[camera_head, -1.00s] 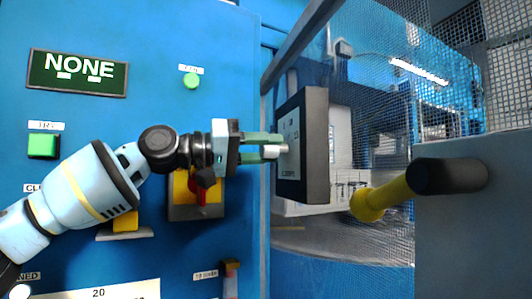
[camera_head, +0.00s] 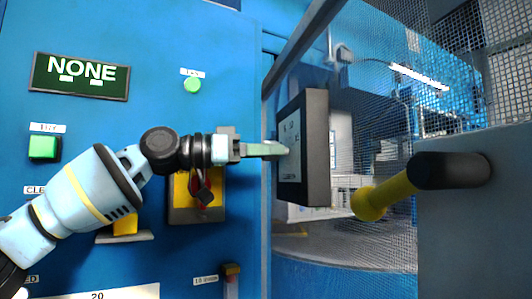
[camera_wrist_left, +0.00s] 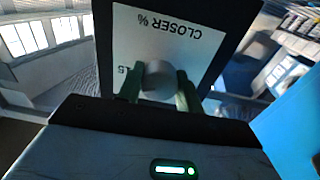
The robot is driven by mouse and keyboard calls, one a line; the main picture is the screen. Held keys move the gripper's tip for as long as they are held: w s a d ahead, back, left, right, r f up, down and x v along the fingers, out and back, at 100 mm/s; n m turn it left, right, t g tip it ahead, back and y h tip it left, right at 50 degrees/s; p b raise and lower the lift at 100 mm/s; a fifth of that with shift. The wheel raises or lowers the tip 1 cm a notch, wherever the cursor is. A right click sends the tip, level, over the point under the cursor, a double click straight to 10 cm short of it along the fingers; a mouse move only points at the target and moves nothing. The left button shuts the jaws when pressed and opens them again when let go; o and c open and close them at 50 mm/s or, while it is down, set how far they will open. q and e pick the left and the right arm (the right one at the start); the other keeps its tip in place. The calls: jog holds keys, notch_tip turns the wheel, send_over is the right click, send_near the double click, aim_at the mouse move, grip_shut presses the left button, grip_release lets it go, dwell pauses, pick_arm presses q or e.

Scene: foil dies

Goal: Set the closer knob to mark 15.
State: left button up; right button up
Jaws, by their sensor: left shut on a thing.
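The closer knob (camera_wrist_left: 160,78) is a short grey cylinder on a white plate lettered "CLOSER %", which reads upside down in the left wrist view. The plate (camera_wrist_left: 150,30) sits on a dark box (camera_head: 317,150), seen from the side in the head view. My left gripper (camera_head: 284,149) reaches the box's face from the left. Its green fingers (camera_wrist_left: 160,92) are shut on the knob, one on each side. A partly hidden number shows beside the knob; I cannot tell the knob's setting. My right gripper is not in view.
A blue panel (camera_head: 150,30) on the left carries a display (camera_head: 80,76) reading "NONE", green buttons and a red switch (camera_head: 203,190) behind my left wrist. A yellow bar with a black end (camera_head: 450,170) juts out at right. Mesh stands behind the box.

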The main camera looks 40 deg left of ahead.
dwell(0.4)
pick_arm(q)
jog(key=o, duration=1)
jog(key=v, duration=0.7)
jog(key=shift+s+a+b, duration=0.25)
jog(key=shift+s+b, duration=0.05)
jog(key=shift+b, duration=0.05)
jog(key=shift+f, duration=0.1)
